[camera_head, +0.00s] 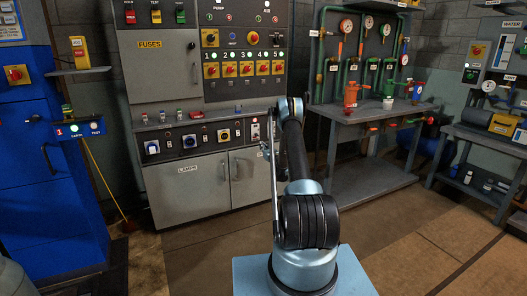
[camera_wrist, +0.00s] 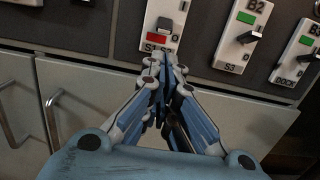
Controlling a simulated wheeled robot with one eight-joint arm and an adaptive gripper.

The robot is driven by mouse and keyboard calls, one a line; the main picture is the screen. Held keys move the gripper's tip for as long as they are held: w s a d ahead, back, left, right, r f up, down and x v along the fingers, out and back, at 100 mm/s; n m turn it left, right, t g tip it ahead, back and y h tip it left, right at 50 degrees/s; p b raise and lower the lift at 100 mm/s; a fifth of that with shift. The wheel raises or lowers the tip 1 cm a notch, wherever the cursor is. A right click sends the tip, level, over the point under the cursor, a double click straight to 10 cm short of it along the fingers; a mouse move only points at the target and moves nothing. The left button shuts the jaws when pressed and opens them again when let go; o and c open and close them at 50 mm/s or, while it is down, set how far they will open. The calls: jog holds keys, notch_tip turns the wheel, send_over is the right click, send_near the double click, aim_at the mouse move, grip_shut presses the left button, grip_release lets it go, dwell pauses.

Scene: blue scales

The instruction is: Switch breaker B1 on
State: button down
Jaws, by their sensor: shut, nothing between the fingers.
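In the wrist view, a white breaker plate (camera_wrist: 176,14) with a dark lever (camera_wrist: 163,24) and a red flag (camera_wrist: 157,37) is just beyond my gripper (camera_wrist: 166,60). Its name label is out of frame, but it stands left of breaker B2, so it appears to be B1. An "I" mark is high on the plate and an "O" mark is low. My fingertips are together and empty, near the plate's lower edge. I cannot tell whether they touch it. In the head view, my arm hides most of this row.
Breaker B2 (camera_wrist: 243,36), with a green flag, is close on the right, and B3 (camera_wrist: 298,55), also green, lies beyond it. Grey cabinet doors (camera_wrist: 80,105) with handles are below. In the head view, a workbench (camera_head: 365,115) with pipes and gauges stands right of the panel.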

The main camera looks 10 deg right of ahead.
aim_at(257, 135)
jog(key=shift+x, duration=3.05)
jog(key=shift+s+d+r, duration=0.1)
jog(key=shift+d, duration=0.05)
jog(key=shift+s+g, duration=0.1)
jog(key=shift+g, duration=0.3)
